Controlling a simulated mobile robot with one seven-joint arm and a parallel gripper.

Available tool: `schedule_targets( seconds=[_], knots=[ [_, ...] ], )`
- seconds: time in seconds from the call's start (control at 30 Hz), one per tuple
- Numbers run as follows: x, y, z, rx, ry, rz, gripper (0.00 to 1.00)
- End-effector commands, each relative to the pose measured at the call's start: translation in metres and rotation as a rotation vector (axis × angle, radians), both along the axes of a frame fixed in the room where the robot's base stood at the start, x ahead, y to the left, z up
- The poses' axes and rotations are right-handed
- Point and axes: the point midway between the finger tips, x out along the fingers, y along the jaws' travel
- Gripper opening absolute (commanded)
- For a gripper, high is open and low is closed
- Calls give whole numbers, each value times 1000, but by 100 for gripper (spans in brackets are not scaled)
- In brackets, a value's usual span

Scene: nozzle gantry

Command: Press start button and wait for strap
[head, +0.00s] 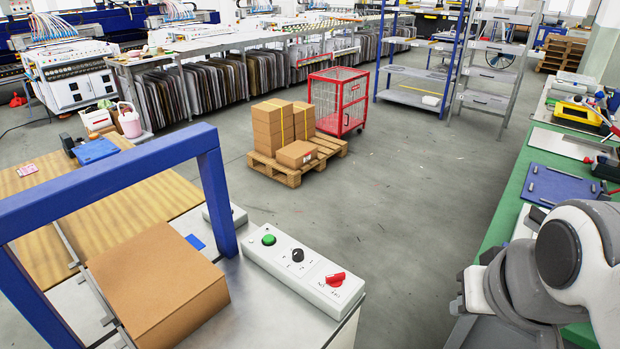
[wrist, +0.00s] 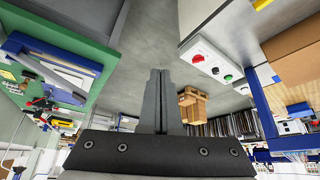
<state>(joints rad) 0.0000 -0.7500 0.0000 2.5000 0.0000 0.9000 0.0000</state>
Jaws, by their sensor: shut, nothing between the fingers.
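The start button is a green round button (head: 268,239) on a white control box (head: 300,270) at the front of the strapping machine. The box also carries a black knob (head: 297,255) and a red switch (head: 336,279). A blue arch (head: 108,184) spans the machine, and a brown carton (head: 155,284) sits under and in front of it. No strap is visible around this carton. In the wrist view the green button (wrist: 228,78) is right of my gripper (wrist: 160,72), well apart from it. My gripper is shut and empty. In the head view my arm is at the lower right.
A pallet (head: 290,175) with strapped cartons stands on the floor beside a red cage cart (head: 338,103). A green workbench (head: 505,215) with tools runs along the right. A grey shelf rack (head: 493,72) stands behind. The floor between machine and bench is clear.

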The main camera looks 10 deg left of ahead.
Motion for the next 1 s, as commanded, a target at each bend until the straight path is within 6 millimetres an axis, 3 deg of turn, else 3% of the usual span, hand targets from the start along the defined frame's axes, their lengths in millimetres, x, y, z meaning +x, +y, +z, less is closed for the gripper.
schedule_targets(
  seconds=[0.8,1.0],
  knots=[
    [0,0,0,0,0,0,0],
    [15,5,0,9,-8,0,0]
  ],
)
